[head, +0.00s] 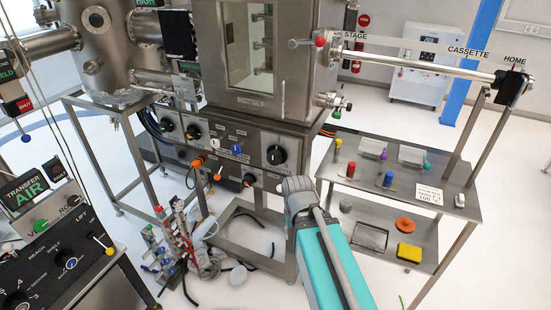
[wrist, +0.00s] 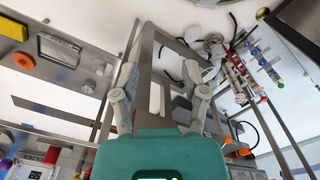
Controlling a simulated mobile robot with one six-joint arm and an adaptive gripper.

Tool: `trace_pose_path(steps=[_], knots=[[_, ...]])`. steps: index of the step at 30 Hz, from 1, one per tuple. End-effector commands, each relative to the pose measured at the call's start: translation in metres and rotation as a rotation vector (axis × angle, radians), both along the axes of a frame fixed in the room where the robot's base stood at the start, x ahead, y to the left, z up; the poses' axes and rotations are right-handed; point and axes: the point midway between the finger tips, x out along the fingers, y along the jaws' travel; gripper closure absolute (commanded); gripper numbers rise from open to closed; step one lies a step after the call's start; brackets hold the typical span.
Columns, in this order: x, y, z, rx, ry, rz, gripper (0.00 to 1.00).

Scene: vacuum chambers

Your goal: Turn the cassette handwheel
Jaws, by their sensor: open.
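The cassette chamber (head: 262,58) is a steel box with a tall window and a CASSETTE label. Below it, a control panel (head: 240,155) carries several knobs, among them a large black round one (head: 276,155) at its right. I cannot tell for sure which part is the cassette handwheel. My arm reaches up from the bottom, its grey end in front of the panel's lower right; the fingers are not clear there. In the wrist view my gripper (wrist: 165,82) has its two grey fingers spread apart, with nothing between them but the frame behind.
A steel shelf cart (head: 455,205) with small coloured items stands at the right. A long transfer rod (head: 420,65) runs above it to a black end. A black console (head: 60,255) is at the lower left. Hoses and valves stand on the floor left of the frame.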

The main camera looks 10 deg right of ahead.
Motion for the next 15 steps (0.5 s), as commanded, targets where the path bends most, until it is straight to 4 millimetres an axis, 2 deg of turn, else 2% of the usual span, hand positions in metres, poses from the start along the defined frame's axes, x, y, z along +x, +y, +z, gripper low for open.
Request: trace_pose_path(steps=[2, 9, 15], knots=[[0.0, 0.0, 0.0, 0.0, 0.0, 0.0, 0.43], [0.003, -0.001, -0.003, -0.026, -0.011, -0.022, 0.0], [0.018, -0.005, -0.012, -0.14, -0.069, -0.118, 0.0]])
